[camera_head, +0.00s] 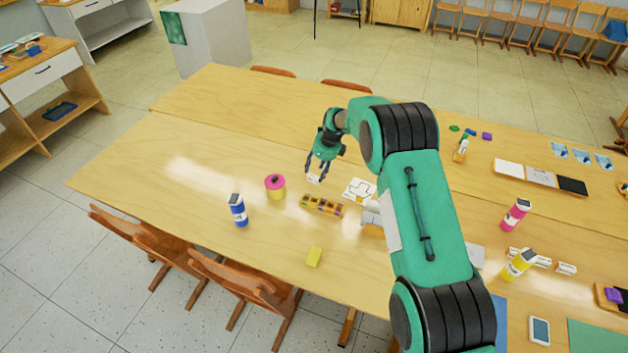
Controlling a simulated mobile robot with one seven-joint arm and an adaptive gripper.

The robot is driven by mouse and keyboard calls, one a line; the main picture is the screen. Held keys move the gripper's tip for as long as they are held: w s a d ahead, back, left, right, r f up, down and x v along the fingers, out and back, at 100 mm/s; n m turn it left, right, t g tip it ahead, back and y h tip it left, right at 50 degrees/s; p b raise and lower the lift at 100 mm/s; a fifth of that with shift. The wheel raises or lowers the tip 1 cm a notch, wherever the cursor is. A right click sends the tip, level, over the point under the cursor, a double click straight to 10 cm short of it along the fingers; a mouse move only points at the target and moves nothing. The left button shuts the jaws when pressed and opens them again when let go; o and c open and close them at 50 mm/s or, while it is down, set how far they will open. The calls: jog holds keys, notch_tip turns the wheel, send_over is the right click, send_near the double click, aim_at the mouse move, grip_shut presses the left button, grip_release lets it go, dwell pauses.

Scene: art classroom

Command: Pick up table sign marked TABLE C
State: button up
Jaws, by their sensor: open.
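My gripper (316,174) is over the middle of the long wooden table (220,220), pointing down, with its fingers apart and nothing seen between them. A small white piece (314,180) shows on the table right at the fingertips; it may be a table sign, but I cannot read any marking. Whether the fingers touch it is unclear. Several small white folded signs stand at the right, among them one (567,268) at the right end of their row; their lettering is too small to read, so I cannot tell which is TABLE C.
Pink (515,215) and yellow (519,263) bottles stand right. The table's left end is clear.

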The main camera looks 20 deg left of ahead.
aim_at(314, 178)
jog(key=shift+b+x, duration=0.65)
jog(key=shift+x, duration=1.95)
jog(key=c, duration=1)
